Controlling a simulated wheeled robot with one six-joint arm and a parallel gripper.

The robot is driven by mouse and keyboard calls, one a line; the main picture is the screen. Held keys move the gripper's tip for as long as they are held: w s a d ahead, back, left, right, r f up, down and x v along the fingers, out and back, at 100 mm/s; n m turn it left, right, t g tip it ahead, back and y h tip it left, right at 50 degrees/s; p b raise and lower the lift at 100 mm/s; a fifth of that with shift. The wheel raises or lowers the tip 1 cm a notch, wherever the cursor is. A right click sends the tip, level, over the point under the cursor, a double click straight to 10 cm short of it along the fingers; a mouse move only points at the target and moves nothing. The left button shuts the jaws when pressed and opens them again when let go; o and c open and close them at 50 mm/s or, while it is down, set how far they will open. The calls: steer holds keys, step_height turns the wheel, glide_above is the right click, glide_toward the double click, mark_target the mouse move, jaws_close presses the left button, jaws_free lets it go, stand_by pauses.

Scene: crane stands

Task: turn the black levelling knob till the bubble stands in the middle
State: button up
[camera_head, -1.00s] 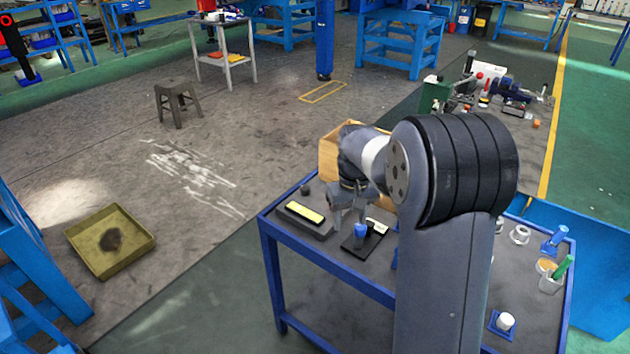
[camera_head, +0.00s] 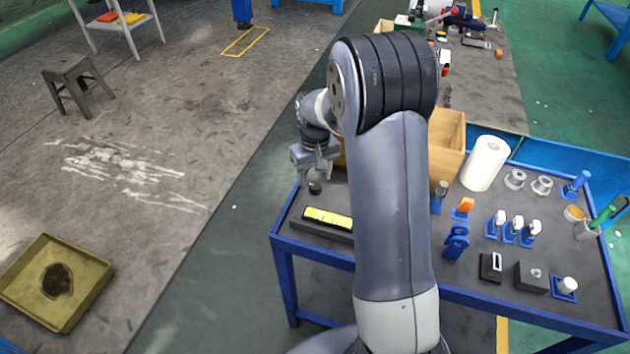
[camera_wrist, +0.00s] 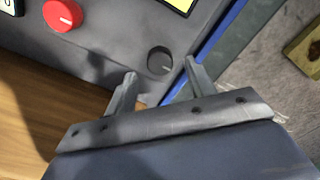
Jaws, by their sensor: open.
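My gripper (camera_wrist: 161,73) is open, one finger on each side of the knob's near side. I see no finger touching it and cannot tell the height gap. In the head view my gripper (camera_head: 316,166) is just above the black knob (camera_head: 315,187) at the table's far left corner. The yellow level vial (camera_head: 328,218) lies nearby in a dark block; its bubble is too small to place. The vial's edge (camera_wrist: 181,4) is cut off in the wrist view.
A red knob (camera_wrist: 63,14) is on the same panel. A wooden box (camera_head: 449,148) stands behind my arm. Blue-based holders, a white roll (camera_head: 485,163) and small blocks fill the table's right side. Left of the table is open floor with an olive tray (camera_head: 88,298).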

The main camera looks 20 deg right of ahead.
mark_target(315, 188)
steer(key=shift+f, duration=1.45)
steer(key=shift+c, duration=0.3)
steer(key=c, duration=0.9)
